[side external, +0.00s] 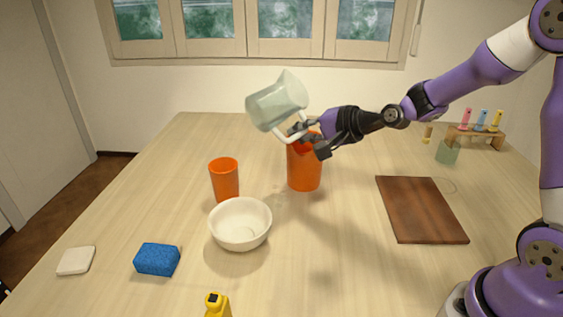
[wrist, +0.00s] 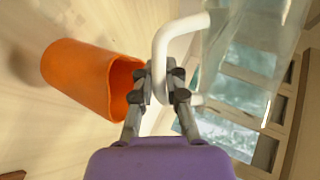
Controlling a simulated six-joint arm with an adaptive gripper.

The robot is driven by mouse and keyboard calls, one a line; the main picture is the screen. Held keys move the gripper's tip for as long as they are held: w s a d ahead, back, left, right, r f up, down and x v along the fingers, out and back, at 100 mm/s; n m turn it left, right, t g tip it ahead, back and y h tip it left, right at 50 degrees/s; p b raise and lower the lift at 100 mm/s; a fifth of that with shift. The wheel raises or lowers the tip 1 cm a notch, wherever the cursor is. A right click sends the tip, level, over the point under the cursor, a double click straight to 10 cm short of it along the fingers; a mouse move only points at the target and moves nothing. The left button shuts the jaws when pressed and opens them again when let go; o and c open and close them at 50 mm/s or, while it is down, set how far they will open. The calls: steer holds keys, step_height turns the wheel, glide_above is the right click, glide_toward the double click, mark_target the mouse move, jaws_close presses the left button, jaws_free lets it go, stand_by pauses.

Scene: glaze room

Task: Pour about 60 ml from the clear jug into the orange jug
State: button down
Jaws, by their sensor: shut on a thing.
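The clear jug (side external: 275,103) is held in the air, strongly tilted, above and left of the larger orange vessel, which I take as the orange jug (side external: 304,172). My gripper (side external: 298,134) is shut on the clear jug's white handle. In the wrist view my gripper (wrist: 159,84) closes around that handle, and the clear jug (wrist: 250,40) fills the upper right. The orange jug (wrist: 75,75) shows at the left there, its opening beside the fingers. It stands on the table, partly hidden by my gripper. I cannot make out a liquid level or a stream.
An orange cup (side external: 224,182) and a white bowl (side external: 240,225) stand left of the orange jug. A blue sponge (side external: 157,260), white block (side external: 76,261) and yellow object (side external: 217,306) are in front. A brown board (side external: 420,210), greenish cup (side external: 447,153) and tube rack (side external: 476,137) are right.

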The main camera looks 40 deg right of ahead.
steer(key=shift+f, duration=0.2)
stand_by(0.3)
steer(key=shift+a+f+m+y, duration=0.1)
steer(key=shift+a+m+y, duration=0.05)
steer(key=shift+m+y, duration=0.2)
stand_by(0.3)
steer(key=shift+a+r, duration=0.15)
steer(key=shift+r, duration=0.05)
steer(key=shift+a+r+n+h, duration=0.4)
steer(key=shift+r+n+h, duration=0.15)
steer(key=shift+r+n, duration=0.15)
steer(key=shift+d+f+n+h, duration=0.4)
steer(key=shift+d+n+h, duration=0.1)
steer(key=shift+n, duration=0.15)
steer(key=shift+d+f+n+h, duration=0.15)
steer(key=shift+d+n+h, duration=0.45)
steer(key=shift+h, duration=0.1)
